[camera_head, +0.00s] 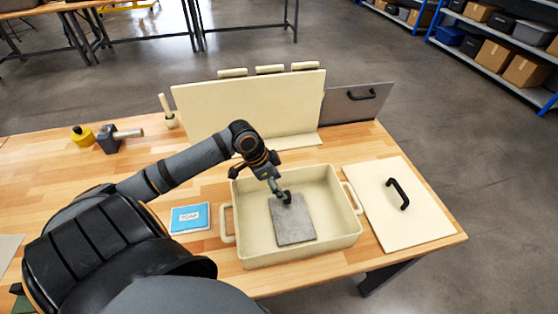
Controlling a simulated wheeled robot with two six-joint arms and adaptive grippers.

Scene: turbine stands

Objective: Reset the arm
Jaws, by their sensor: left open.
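My left arm comes in from the left and reaches over the cream box (342,239). My left gripper (284,199) is open and points down inside the box, at the top edge of a grey square plate (293,224) that lies on the box floor. Whether the fingers touch the plate I cannot tell. My right gripper is not in view.
A cream lid (399,221) with a black handle lies to the right of the box. A blue booklet (190,218) lies to its left. Upright cream panels (215,105) and a grey panel (352,108) stand behind. A hammer (108,139) and a yellow item (83,136) lie at the left.

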